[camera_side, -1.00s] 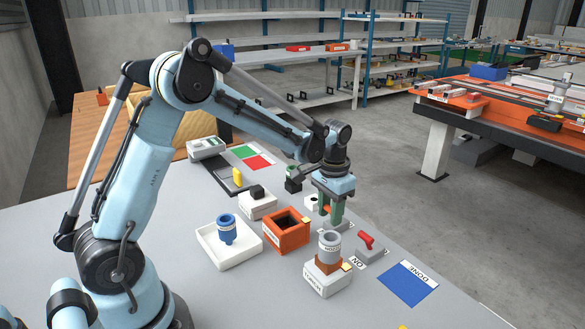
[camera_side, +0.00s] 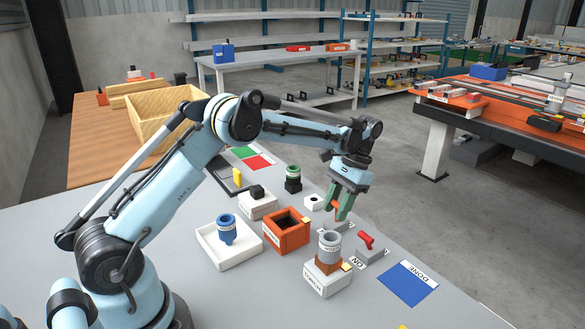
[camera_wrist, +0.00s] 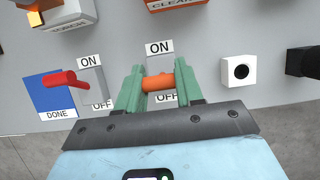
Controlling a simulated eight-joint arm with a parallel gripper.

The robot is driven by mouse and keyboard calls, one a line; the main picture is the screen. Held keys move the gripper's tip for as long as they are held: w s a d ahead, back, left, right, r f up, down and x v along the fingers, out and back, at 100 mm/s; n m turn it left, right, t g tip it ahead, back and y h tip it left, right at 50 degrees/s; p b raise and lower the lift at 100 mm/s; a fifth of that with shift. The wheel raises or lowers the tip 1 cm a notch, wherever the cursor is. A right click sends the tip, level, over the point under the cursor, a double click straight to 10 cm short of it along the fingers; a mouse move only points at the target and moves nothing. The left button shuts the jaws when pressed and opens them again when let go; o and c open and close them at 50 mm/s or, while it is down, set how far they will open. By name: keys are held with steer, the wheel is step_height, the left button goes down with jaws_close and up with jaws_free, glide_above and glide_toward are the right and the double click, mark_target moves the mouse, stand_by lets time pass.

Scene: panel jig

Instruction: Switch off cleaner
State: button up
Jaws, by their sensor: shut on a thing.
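The orange cleaner (camera_side: 286,233) is an open-topped box in the middle of the grey table; its lower edge shows at the top of the wrist view (camera_wrist: 175,4). Beside it is a switch with an orange handle (camera_wrist: 159,82) on a grey base (camera_wrist: 160,65). An ON label lies at its far end and an OFF label at its near end in the wrist view. My gripper (camera_wrist: 158,80) has its green fingers shut on the orange handle. In the side view my gripper (camera_side: 341,209) is tilted and hides much of the switch; the handle's exact angle is unclear.
A red-handled switch (camera_side: 366,241) with its own ON and OFF labels stands close by. A grey cup on a white-and-brown stand (camera_side: 328,280), a blue DONE mat (camera_side: 408,284) and a white block with a hole (camera_side: 313,203) are near.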

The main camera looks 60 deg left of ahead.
steer(key=o, duration=1)
steer(key=shift+o, duration=0.2)
steer(key=v, duration=0.7)
steer(key=shift+r, duration=0.25)
steer(key=shift+w, duration=0.1)
